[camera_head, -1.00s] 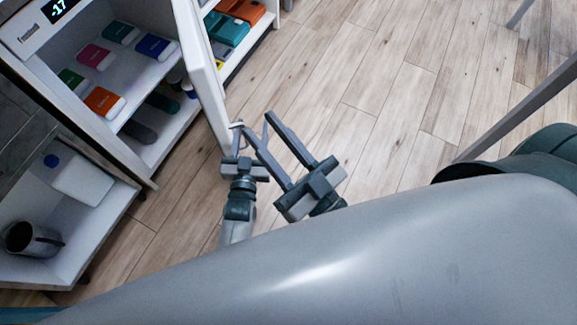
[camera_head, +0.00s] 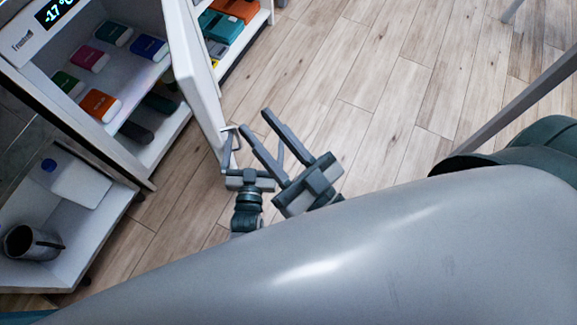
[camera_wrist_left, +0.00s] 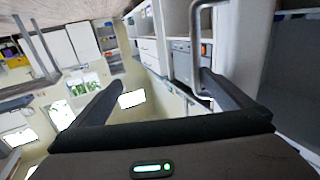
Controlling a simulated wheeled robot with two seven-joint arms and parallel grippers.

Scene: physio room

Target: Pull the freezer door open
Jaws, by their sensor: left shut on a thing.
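The white freezer (camera_head: 22,52) stands at upper left with its interior shelves exposed. Its door (camera_head: 192,72) stands ajar, swung out to the right of the shelves. A bent metal handle (camera_head: 233,129) is near the door's lower end; in the left wrist view the handle (camera_wrist_left: 195,35) is a grey bar by the right finger. My left gripper (camera_head: 238,152) is at this handle and shut on it, though its fingers (camera_wrist_left: 162,80) look wide apart in the wrist view. My right gripper (camera_head: 262,130) is open and empty, just right of the left one, partly overlapping it in view.
Coloured boxes (camera_head: 99,104) sit on the freezer shelves. A low white shelf (camera_head: 75,232) at left holds a jug (camera_head: 30,242) and a white container (camera_head: 75,182). A grey rail (camera_head: 510,112) stands at right. The wood floor (camera_head: 375,75) between is clear.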

